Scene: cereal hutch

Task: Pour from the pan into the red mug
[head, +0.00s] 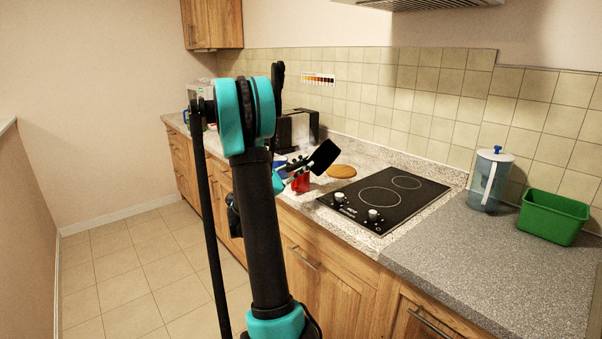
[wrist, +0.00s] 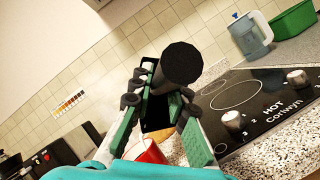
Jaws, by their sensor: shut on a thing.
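My gripper (head: 300,169) is over the counter edge, shut on the black pan (head: 324,155). The pan is tilted. In the wrist view the round end of the pan's handle (wrist: 182,64) shows between the fingers of my gripper (wrist: 166,85), and a dark flat part of the pan shows behind it. The red mug (head: 301,184) stands on the counter just below my gripper, partly hidden by it. The mug also shows low in the wrist view (wrist: 147,153), below the pan. The pan's contents are not visible.
A black cooktop (head: 385,200) lies right of the mug, with a tan round item (head: 341,171) behind the mug. A clear pitcher (head: 490,180) and a green bin (head: 553,217) stand further right. A black toaster (head: 296,130) stands behind. The right front counter is clear.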

